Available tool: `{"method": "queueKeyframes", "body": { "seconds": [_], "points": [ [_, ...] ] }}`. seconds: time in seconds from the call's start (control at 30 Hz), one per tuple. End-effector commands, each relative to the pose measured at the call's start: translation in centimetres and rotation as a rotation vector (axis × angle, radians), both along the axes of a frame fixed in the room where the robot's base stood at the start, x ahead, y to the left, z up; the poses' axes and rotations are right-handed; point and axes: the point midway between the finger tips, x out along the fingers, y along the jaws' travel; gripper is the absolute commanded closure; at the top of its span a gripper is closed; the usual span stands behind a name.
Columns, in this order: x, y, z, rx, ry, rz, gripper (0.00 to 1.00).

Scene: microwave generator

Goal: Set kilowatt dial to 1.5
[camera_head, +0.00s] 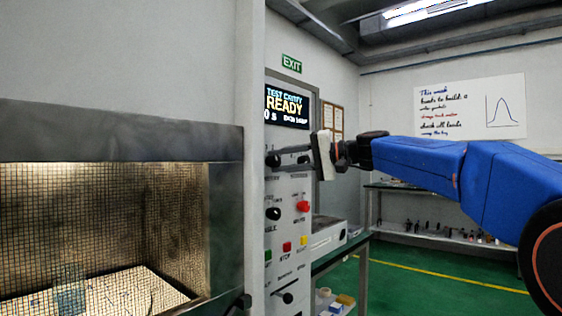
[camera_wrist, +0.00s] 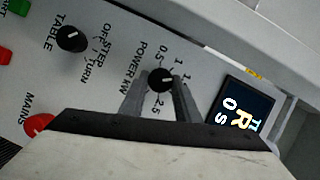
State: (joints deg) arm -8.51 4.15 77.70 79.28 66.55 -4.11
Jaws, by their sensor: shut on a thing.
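The kilowatt dial (camera_wrist: 161,79) is a round black knob on the grey control panel, under the lettering POWER kW. Numbers such as 0.5, 1 and 2.5 ring it, partly hidden by my fingers. A small white mark shows on the knob, but I cannot tell exactly which number it points to. My gripper (camera_wrist: 160,88) has one grey finger on each side of the dial and is shut on it. In the head view my gripper (camera_head: 290,155) reaches the panel's upper part from the right, just below the display.
The display (camera_head: 287,107) reads READY. Below are the table dial (camera_head: 273,213), also in the wrist view (camera_wrist: 71,39), a red mains knob (camera_head: 303,206), coloured buttons (camera_head: 287,247) and a lower black knob (camera_head: 287,297). A mesh-fronted cavity (camera_head: 110,215) stands left.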

Motion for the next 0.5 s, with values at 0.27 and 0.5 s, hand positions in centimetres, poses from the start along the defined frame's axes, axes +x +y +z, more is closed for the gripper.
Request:
{"method": "queueKeyframes", "body": {
  "seconds": [0.27, 0.5],
  "points": [
    [0.04, -0.03, -0.21, 0.067, 0.088, 0.0, 0.93],
    [0.04, -0.03, -0.21, 0.086, 0.113, 0.0, 0.93]
  ]
}}
